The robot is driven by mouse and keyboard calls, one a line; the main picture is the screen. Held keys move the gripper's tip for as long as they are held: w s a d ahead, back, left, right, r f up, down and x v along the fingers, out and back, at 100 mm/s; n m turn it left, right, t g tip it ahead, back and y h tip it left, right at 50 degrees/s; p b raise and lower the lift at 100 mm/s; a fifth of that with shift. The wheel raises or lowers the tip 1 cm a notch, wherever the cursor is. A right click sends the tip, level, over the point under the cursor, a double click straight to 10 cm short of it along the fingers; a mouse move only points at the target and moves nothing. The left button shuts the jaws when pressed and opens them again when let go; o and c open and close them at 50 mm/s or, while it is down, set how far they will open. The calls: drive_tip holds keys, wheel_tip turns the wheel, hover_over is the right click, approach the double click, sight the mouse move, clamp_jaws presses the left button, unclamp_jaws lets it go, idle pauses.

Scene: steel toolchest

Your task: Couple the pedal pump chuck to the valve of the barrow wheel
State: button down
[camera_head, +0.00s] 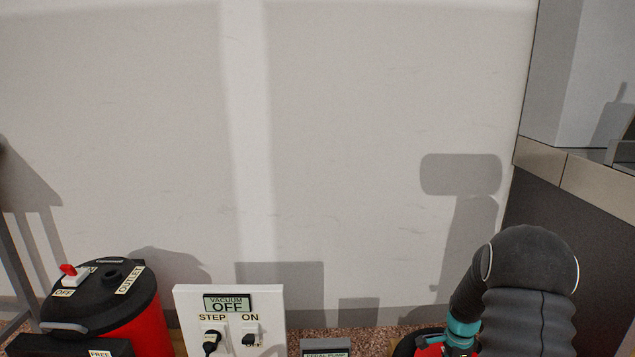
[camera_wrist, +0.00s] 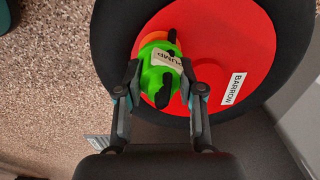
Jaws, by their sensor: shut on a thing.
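In the wrist view the pump chuck (camera_wrist: 152,82) is a bright green piece with a "PUMP" label, a black lever-like part and an orange part at its upper end. My gripper (camera_wrist: 160,76) is shut on it, one finger on each side. The chuck is in front of the red disc of the barrow wheel (camera_wrist: 215,45), which has a black tyre and a "BARROW" label. No valve stem shows, and I cannot tell whether the chuck touches it. In the head view my arm covers most of the wheel (camera_head: 431,349) at the bottom edge.
A grey box labelled as the pedal pump (camera_head: 326,348) stands at the bottom. A dark cabinet (camera_head: 580,235) stands right; a pale wall is behind.

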drive_tip(key=shift+a+f, duration=0.1)
drive_tip(key=shift+f, duration=0.15)
drive_tip(key=m, duration=0.6)
drive_tip(key=shift+s, duration=0.1)
drive_tip(key=c, duration=0.6)
unclamp_jaws()
drive_tip(key=shift+c, duration=0.2)
drive_tip(key=shift+r, duration=0.2)
drive_tip(key=shift+r+p, duration=3.05)
drive_tip(key=shift+r, duration=1.45)
